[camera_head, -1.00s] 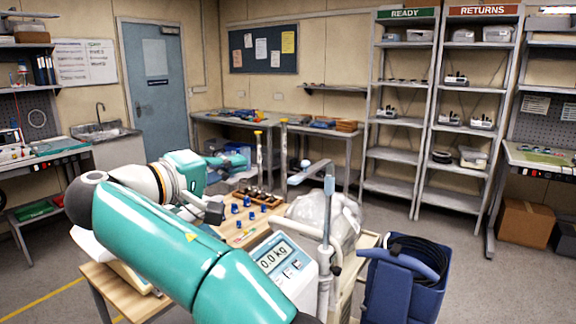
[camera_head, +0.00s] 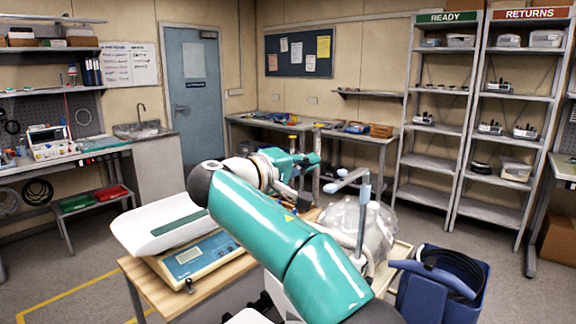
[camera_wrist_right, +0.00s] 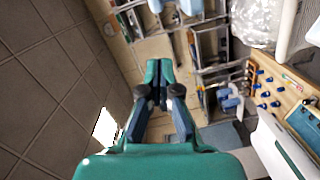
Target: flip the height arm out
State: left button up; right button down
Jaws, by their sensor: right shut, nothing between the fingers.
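The height arm (camera_head: 345,180) is a thin grey bar with a pale blue end piece. It reaches left from the top of an upright grey post (camera_head: 361,220) in the head view. My right gripper (camera_head: 312,159) is left of and above the bar in that picture, apparently apart from it. In the right wrist view its teal fingertips (camera_wrist_right: 158,72) are together and empty. I cannot make out the height arm for certain in the wrist view. My left gripper is out of view.
A clear plastic bag (camera_head: 362,222) is by the post. A blue bin (camera_head: 437,293) with a black coil stands at right. A baby scale (camera_head: 185,250) sits on a wooden table at left. Grey shelves (camera_head: 430,163) stand behind. The floor at lower left is open.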

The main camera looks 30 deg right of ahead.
jog(key=s, duration=0.1)
jog(key=s+d+b, duration=0.1)
jog(key=s+f, duration=0.1)
jog(key=shift+s+d, duration=0.2)
jog(key=shift+d, duration=0.2)
